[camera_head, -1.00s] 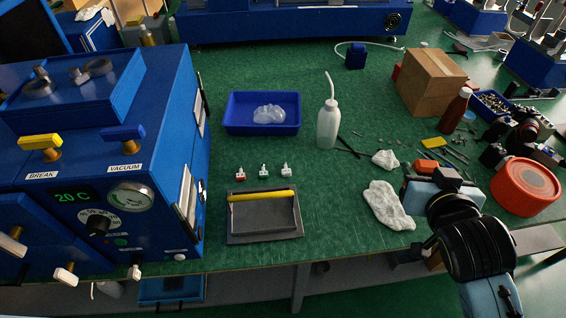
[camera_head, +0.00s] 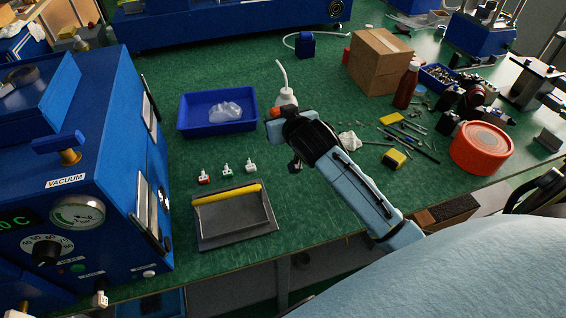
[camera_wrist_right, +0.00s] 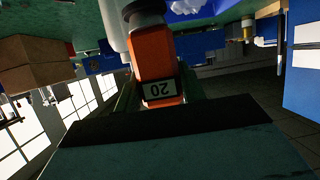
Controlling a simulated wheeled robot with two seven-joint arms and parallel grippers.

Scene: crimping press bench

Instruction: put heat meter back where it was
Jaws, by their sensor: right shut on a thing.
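The heat meter is an orange handheld body (camera_wrist_right: 153,62) with a small display reading 20, upside down in the right wrist view. In the head view only a small orange part of it (camera_head: 275,112) shows at my right gripper. My right gripper (camera_head: 282,122) is shut on it, held above the green bench, in front of the white squeeze bottle (camera_head: 284,97) and right of the blue tray. The fingers are mostly hidden. My left gripper is in neither view.
The blue tray (camera_head: 183,122) holds a clear crumpled thing. Several small white connectors (camera_head: 227,170) stand behind a grey fixture (camera_head: 236,231) with a yellow bar. A cardboard box (camera_head: 378,68), brown bottle (camera_head: 407,86), loose tools and red tub (camera_head: 481,150) lie right.

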